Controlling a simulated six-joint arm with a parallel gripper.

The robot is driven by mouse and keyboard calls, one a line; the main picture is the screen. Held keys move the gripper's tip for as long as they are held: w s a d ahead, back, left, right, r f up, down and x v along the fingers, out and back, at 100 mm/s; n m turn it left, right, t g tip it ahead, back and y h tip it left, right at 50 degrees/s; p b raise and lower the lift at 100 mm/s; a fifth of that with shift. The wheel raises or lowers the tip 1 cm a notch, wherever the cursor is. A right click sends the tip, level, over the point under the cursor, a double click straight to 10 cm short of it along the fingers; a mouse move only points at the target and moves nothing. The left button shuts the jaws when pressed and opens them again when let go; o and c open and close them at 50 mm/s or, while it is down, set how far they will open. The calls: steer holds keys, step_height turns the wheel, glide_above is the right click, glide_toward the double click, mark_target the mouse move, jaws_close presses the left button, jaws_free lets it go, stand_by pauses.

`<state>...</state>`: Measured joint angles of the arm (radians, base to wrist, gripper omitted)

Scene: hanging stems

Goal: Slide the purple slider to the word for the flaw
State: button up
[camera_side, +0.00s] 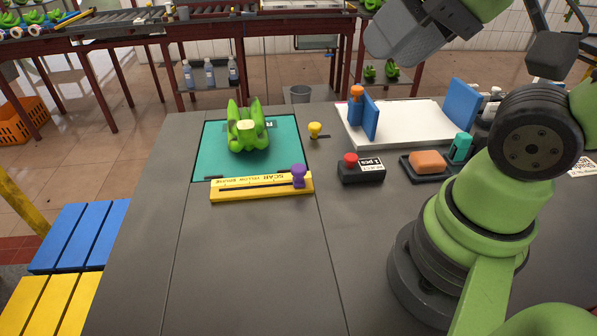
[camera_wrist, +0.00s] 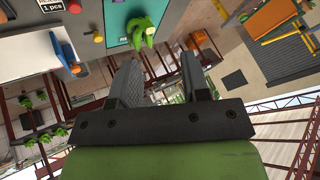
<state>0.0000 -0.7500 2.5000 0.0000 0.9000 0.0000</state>
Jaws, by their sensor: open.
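The purple slider (camera_side: 298,174) stands near the right end of a yellow bar (camera_side: 232,192) in the side view. Small words are printed upside down along the bar; SCAR seems to stand nearest the slider, and the rest are hard to read. Behind the bar, a green banana bunch (camera_side: 248,137) lies on a teal mat (camera_side: 207,160); the bunch also shows in the wrist view (camera_wrist: 143,30). I cannot make out a flaw on its skin. My gripper (camera_wrist: 160,62) is open and empty, raised well away from the slider.
Right of the mat are a yellow knob (camera_side: 315,129), a black box with a red button (camera_side: 361,170), an orange block (camera_side: 428,162) on a black tray, and a white board (camera_side: 410,124) with blue uprights. The table front is clear.

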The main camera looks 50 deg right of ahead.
steer(key=o, duration=0.3)
steer(key=m+g+h, duration=0.2)
steer(key=m+g, duration=0.5)
steer(key=m, duration=0.7)
glide_above(299, 167)
step_height(299, 167, down, 18)
steer(key=shift+f, duration=0.15)
step_height(299, 167, down, 9)
steer(key=shift+f, duration=0.1)
